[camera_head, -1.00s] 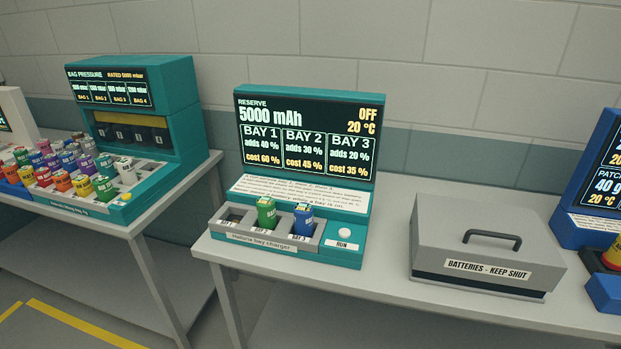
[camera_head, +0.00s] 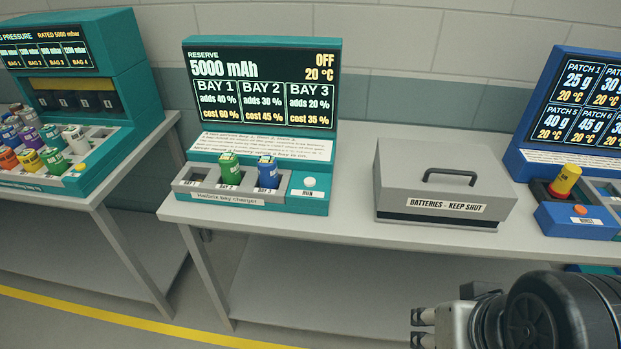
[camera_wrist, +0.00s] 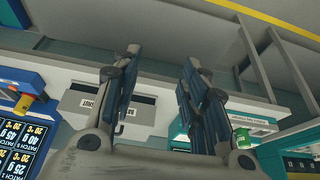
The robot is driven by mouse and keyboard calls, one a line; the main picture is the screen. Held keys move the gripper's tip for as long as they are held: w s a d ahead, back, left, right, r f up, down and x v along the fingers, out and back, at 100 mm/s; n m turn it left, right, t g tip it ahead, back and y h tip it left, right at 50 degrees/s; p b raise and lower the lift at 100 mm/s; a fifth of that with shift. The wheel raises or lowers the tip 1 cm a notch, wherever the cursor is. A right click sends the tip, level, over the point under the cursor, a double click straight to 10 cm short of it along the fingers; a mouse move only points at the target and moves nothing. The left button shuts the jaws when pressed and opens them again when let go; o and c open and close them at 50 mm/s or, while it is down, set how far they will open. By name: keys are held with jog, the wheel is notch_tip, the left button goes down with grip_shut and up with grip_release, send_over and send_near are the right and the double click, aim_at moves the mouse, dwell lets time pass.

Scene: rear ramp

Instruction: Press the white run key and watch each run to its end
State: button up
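The white run key (camera_head: 309,182) sits at the right front of the teal bay charger (camera_head: 315,206), above a RUN label. The charger's screen (camera_head: 262,82) reads reserve 5000 mAh, OFF, 20 °C, with three bays listed. A green battery (camera_head: 229,171) stands in the middle bay and a blue battery (camera_head: 267,173) in the right one; bay 1 (camera_head: 196,177) looks empty. My gripper (camera_head: 421,329) is low at the right, in front of the table and well away from the key. In the wrist view my gripper (camera_wrist: 158,72) has its fingers apart with nothing between them.
A grey lidded box (camera_head: 445,184) marked BATTERIES - KEEP SHUT stands right of the charger. A blue patch station (camera_head: 575,110) with a yellow cylinder (camera_head: 565,180) is at far right. A teal bag pressure station (camera_head: 130,70) stands on the left table. Bare tabletop (camera_head: 350,190) lies between charger and box.

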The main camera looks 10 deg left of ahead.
grip_shut()
dwell(0.3)
dwell(1.2)
